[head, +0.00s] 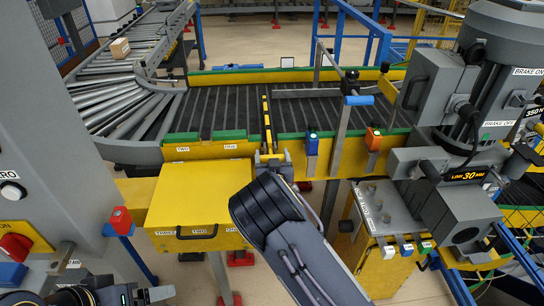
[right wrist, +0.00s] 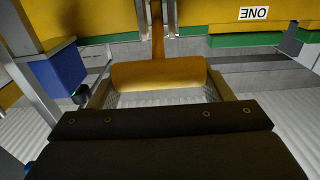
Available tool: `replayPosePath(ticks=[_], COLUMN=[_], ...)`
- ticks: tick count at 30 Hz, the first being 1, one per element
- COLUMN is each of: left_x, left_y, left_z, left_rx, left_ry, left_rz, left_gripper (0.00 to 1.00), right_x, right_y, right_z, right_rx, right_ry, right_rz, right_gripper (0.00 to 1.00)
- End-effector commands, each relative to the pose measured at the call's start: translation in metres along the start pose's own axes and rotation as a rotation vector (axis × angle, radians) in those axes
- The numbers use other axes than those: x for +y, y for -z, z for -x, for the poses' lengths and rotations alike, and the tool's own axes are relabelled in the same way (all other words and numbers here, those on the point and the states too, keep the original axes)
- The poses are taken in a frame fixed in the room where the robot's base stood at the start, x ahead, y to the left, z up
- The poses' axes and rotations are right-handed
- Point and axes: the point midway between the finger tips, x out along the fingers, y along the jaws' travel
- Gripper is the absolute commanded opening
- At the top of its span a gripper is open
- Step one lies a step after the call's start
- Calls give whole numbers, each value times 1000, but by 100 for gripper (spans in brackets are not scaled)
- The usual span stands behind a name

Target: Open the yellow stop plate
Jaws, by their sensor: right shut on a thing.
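The yellow stop plate (head: 267,120) is a thin yellow strip with dark marks, standing across the dark roller belt. My right gripper (head: 272,160) is at the plate's near end, at the front edge of the conveyor; my own wrist hides part of it. In the right wrist view a yellow T-shaped handle (right wrist: 158,74) lies crosswise between the fingers, its stem running up to the conveyor side. The right gripper is shut on this handle. Part of my left gripper (head: 135,295) shows at the lower left edge, far from the plate; its jaw state is unclear.
A yellow drawer box (head: 200,200) hangs left of my right wrist. A blue button box (head: 312,142) and an orange one (head: 374,138) sit on the conveyor front to the right. A grey motor unit (head: 450,190) stands further right. A carton (head: 120,48) lies on the far-left rollers.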

Motion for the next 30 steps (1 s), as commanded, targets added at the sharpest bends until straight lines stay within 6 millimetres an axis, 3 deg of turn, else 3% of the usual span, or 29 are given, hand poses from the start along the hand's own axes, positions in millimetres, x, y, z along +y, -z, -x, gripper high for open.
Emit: replayPosePath(ticks=[5, 11, 17, 30], left_x=[-1, -10, -28, -77], left_y=[-1, -11, -31, -85], left_z=[-3, -22, -61, -168], left_rx=[0, 0, 0, 0], left_ry=[0, 0, 0, 0], left_rz=[0, 0, 0, 0], left_gripper=[85, 85, 85, 85], right_x=[0, 0, 0, 1], right_y=[-2, -11, -25, -52], right_z=[0, 2, 4, 9], right_rx=[4, 40, 129, 402], right_ry=[-1, -1, 0, -2], right_rz=[0, 0, -1, -1], right_gripper=[32, 32, 32, 32])
